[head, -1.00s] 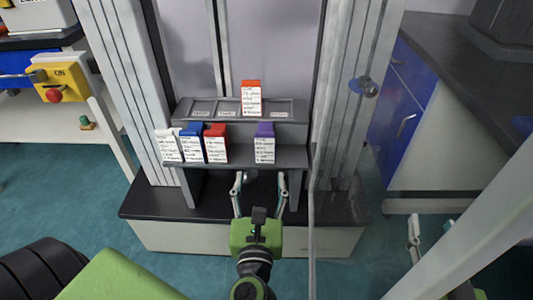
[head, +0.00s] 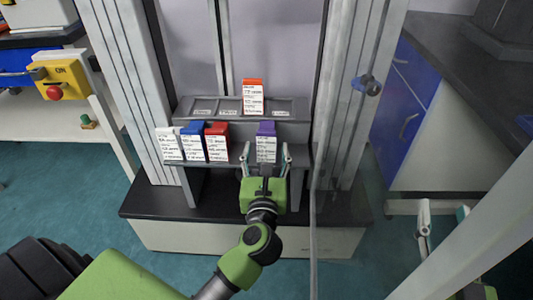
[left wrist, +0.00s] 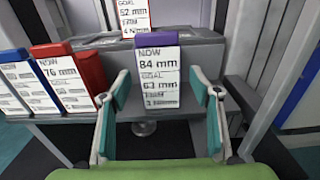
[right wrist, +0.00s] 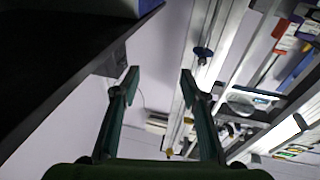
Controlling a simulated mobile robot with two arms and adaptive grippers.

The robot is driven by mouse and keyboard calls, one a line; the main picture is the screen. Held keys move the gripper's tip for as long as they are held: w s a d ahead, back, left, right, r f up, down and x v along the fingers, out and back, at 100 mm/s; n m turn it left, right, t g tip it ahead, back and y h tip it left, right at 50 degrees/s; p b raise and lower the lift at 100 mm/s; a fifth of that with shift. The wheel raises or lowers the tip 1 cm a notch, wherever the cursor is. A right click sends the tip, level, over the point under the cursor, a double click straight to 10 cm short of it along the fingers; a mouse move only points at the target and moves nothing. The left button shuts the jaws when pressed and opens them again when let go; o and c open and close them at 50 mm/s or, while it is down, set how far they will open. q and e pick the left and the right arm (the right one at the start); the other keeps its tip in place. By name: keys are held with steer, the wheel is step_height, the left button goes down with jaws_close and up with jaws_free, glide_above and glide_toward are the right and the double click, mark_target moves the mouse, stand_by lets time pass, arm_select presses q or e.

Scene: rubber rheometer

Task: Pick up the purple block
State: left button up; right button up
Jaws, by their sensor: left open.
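The purple block (head: 266,142) stands upright on the lower shelf of the grey rack, with a white label on its front. In the left wrist view the purple block (left wrist: 157,75) sits straight ahead, its label reading "NOW 84 mm, GOAL 63 mm". My left gripper (head: 265,158) is open in front of it. In the left wrist view the fingertips (left wrist: 162,88) are spread to either side of the block, with gaps on both sides. My right gripper (right wrist: 159,78) is open and empty, away from the rack; part of it shows at the head view's right edge.
To the left on the same shelf (head: 240,156) stand a white block (head: 168,145), a blue block (head: 193,142) and a red block (head: 217,142). An orange-red block (head: 252,97) stands on the upper tier. Tall frame columns flank the rack.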

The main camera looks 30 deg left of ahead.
arm_select(q)
steer(key=shift+c, duration=0.4)
steer(key=c, duration=1.2)
steer(key=shift+r, duration=0.1)
